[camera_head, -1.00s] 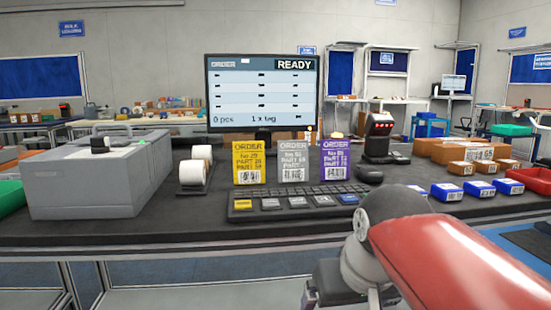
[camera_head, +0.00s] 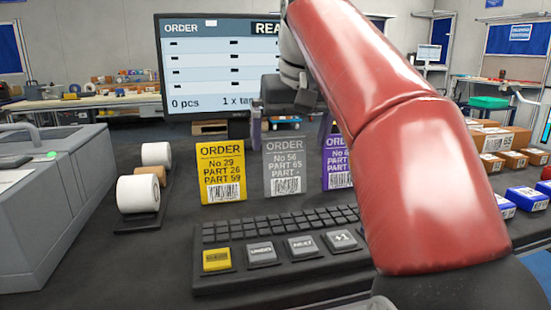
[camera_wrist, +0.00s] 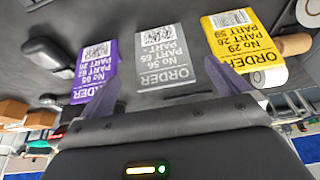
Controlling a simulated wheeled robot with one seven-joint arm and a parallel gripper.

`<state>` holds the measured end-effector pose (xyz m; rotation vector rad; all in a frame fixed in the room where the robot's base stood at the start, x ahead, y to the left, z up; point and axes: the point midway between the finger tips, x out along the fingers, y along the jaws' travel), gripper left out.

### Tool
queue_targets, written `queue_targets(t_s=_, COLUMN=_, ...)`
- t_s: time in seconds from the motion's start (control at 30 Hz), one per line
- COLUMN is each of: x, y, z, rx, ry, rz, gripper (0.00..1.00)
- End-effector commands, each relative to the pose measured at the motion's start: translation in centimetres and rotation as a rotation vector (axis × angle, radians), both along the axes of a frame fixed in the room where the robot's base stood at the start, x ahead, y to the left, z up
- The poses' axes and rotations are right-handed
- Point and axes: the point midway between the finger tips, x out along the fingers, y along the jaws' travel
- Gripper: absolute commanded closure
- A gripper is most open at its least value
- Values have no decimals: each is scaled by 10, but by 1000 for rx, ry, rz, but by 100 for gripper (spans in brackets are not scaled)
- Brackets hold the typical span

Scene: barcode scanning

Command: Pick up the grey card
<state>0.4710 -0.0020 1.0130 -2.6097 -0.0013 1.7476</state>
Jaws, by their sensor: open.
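The grey card (camera_head: 284,168) stands upright on the dark desk, between the yellow card (camera_head: 222,172) and the purple card (camera_head: 337,163). In the wrist view the grey card (camera_wrist: 162,60) appears upside down between my finger tips, with the purple card (camera_wrist: 97,70) to the left and the yellow card (camera_wrist: 240,42) to the right. My gripper (camera_head: 290,136) is open and hangs above and around the grey card's top edge. Its two fingers also show in the wrist view (camera_wrist: 172,82), one on each side of the card. Contact cannot be told.
A keyboard (camera_head: 275,252) lies in front of the cards. Label rolls (camera_head: 138,193) and a grey printer (camera_head: 50,205) stand to the left. The order monitor (camera_head: 205,65) is behind. Small blue boxes (camera_head: 527,198) are at the right. My red arm hides part of the purple card.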

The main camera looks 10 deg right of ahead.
Motion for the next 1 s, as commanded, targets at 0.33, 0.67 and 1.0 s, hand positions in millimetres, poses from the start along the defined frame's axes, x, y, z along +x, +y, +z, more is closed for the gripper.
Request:
queue_targets(t_s=0.33, x=13, y=1, z=-26, rx=-1, ry=1, rz=1, gripper=0)
queue_targets(t_s=0.67, x=33, y=2, z=-66, rx=-1, ry=1, rz=0, gripper=0)
queue_targets(t_s=1.0, x=34, y=2, z=-68, rx=-1, ry=-1, rz=1, gripper=5)
